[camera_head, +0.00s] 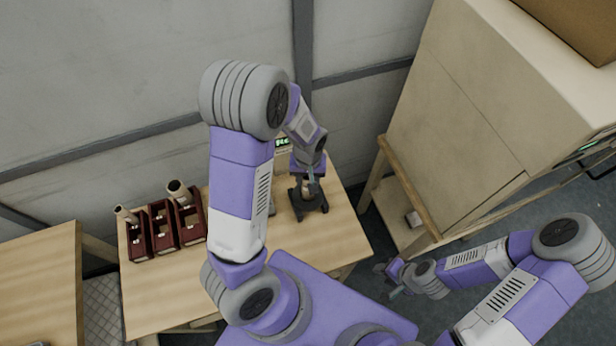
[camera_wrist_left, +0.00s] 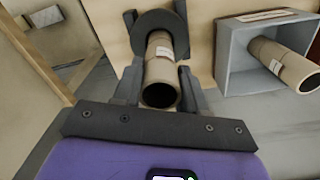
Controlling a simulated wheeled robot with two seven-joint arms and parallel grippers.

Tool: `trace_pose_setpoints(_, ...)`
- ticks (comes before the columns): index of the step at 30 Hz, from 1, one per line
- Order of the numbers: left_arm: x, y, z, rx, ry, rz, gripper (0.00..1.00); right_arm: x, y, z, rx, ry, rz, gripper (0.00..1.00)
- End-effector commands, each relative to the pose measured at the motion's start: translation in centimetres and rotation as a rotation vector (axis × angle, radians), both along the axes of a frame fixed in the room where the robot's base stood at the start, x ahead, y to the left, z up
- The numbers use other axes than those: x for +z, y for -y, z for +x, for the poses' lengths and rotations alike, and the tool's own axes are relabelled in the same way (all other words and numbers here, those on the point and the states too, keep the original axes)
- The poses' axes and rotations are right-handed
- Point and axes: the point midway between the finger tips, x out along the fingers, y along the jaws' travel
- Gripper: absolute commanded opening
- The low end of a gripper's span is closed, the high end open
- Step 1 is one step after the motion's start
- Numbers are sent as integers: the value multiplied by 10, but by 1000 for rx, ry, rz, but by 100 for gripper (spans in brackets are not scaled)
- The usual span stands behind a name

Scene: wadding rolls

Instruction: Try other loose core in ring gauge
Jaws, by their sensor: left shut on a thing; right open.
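My left gripper (camera_head: 311,182) is shut on a tan cardboard core (camera_wrist_left: 160,68) with a pale label, its open end facing the left wrist camera. The dark ring gauge (camera_head: 314,206) stands on the table directly below this gripper. In the left wrist view the gauge's round dark ring (camera_wrist_left: 150,22) surrounds the core's far end in the picture; I cannot tell how deep the core sits in it. Another tan core (camera_wrist_left: 285,63) leans in a grey tray (camera_wrist_left: 231,68); in the head view my left arm mostly hides this tray. My right gripper (camera_head: 388,279) is open and empty, off the table's right side.
A wooden cabinet (camera_head: 470,110) rises at right. The table's front right is clear.

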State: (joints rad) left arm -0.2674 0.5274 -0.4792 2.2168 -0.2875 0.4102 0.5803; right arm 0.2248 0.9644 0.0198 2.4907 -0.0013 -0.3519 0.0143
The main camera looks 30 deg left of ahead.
Motion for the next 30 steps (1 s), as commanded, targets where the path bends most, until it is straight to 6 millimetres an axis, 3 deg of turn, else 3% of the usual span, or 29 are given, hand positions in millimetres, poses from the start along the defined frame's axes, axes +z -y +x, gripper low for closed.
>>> trace_pose_setpoints(30,-9,0,0,0,0,0,0,-8,0,0,0,0,0,43)
